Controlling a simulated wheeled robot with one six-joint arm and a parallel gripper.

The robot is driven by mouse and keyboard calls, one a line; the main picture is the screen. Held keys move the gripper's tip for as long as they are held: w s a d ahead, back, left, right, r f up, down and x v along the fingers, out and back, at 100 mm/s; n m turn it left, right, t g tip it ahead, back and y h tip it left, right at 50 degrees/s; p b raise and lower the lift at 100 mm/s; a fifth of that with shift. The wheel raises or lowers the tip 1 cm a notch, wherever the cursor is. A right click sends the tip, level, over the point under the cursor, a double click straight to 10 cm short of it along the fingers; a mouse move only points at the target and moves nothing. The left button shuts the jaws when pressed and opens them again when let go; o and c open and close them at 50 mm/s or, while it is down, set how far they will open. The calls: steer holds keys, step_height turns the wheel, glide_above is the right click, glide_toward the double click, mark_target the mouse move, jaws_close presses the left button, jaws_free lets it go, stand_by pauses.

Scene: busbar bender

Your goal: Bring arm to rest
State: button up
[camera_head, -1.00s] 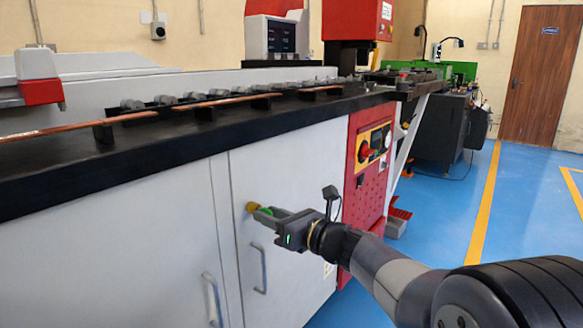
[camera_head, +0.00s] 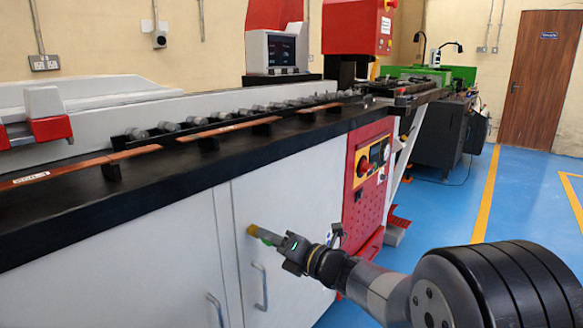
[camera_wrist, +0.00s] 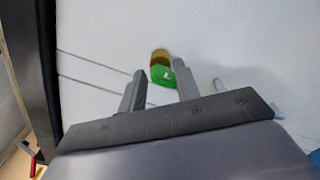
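My gripper (camera_head: 268,236) is low in front of the cabinet's white doors, pointing left. My arm reaches it from the lower right. In the wrist view, its two grey fingers (camera_wrist: 159,80) stand apart. A small green piece with a white mark (camera_wrist: 163,76) and a yellow-brown round piece (camera_wrist: 160,56) show at the fingertips. The right finger seems to hide part of the green piece. The yellow piece also shows at the gripper's tip in the head view (camera_head: 252,230). I cannot tell whether the fingers clamp the green piece or it lies just beyond them.
A black worktop (camera_head: 110,185) above the gripper carries copper busbars (camera_head: 135,153) and a row of grey rollers. Door handles (camera_head: 261,286) stick out below the gripper. A red control panel (camera_head: 365,190) stands to its right. Blue floor (camera_head: 425,220) is open farther right.

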steer(key=shift+r+m+p, duration=0.1)
steer(key=shift+m+p, duration=0.4)
steer(key=shift+p, duration=0.1)
